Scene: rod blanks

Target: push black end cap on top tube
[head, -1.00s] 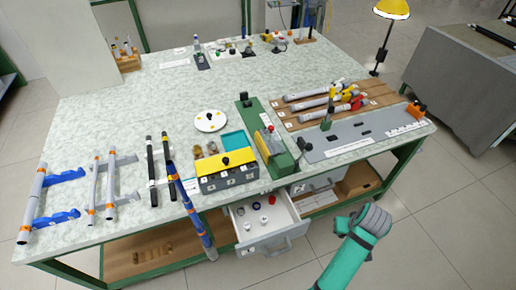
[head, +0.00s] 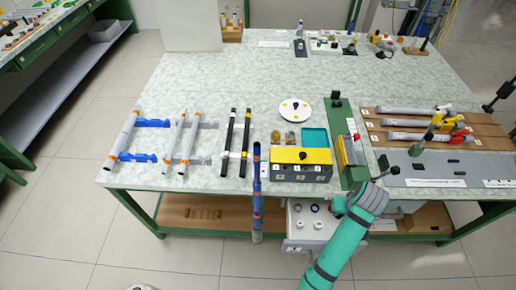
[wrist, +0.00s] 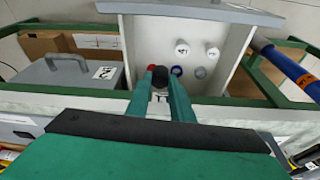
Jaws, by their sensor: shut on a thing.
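My gripper (wrist: 160,88) shows in the wrist view with its two teal fingers shut on a small black end cap (wrist: 160,73). It is above the open drawer, and the drawer floor is behind the cap. In the head view my gripper is largely hidden behind my arm. Three grey tubes lie on a brown wooden board on the right of the bench. The top tube (head: 408,109) is the farthest back. Its left end looks open, and coloured clamps sit by the right ends. I cannot tell which tube end lacks a cap.
The open drawer (wrist: 140,38) holds white caps (wrist: 182,48), a blue ring (wrist: 176,71), a grey ring (wrist: 200,72) and a red cap (wrist: 151,67). A blue tube (head: 257,190) hangs past the bench front. A green fixture (head: 340,130) stands beside the wooden board.

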